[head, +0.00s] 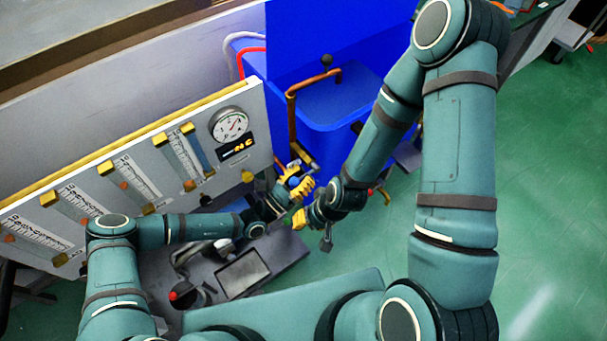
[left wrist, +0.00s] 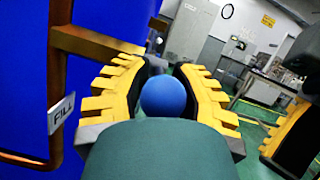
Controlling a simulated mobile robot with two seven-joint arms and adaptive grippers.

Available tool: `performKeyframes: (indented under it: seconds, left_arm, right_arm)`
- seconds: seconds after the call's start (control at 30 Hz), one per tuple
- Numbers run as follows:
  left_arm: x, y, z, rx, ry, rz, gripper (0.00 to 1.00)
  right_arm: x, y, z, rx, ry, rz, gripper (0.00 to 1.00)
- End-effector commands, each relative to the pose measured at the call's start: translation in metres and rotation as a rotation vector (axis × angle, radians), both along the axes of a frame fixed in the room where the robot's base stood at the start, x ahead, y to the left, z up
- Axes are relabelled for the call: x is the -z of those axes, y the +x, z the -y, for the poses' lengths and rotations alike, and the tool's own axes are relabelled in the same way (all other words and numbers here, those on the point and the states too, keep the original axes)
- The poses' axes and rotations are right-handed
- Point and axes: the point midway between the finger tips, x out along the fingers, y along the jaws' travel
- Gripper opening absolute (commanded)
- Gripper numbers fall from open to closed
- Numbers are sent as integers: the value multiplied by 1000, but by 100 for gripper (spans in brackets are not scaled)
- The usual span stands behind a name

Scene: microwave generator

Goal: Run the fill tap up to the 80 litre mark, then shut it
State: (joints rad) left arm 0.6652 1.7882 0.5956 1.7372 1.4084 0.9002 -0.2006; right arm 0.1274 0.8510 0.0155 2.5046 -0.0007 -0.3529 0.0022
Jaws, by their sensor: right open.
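The blue tank (head: 335,135) stands at the top centre in the head view, with a copper pipe (head: 291,115) bent over its rim. I cannot make out a litre scale or the water level. In the left wrist view a FILL plate (left wrist: 62,114) hangs by the copper pipe, and a round blue knob (left wrist: 167,95) sits between my left fingers. My left gripper (head: 292,178) is closed around this knob beside the pipe; it also shows in the left wrist view (left wrist: 165,72). My right gripper (head: 312,218) is open and close below it, apparently empty.
A grey panel with several flow tubes and a round gauge (head: 231,125) stands to the left.

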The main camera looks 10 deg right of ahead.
Motion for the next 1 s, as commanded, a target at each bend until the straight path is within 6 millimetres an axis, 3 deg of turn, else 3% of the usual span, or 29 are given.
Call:
performKeyframes:
  seconds: [0.47, 1.0]
  left_arm:
    - [3, -3, -7, 1, 4, -1, 40]
    - [32, -43, -89, -1, 2, -1, 40]
  right_arm:
    - [0, 0, 0, 0, 0, 0, 40]
    - [0, 0, 0, 0, 0, 0, 40]
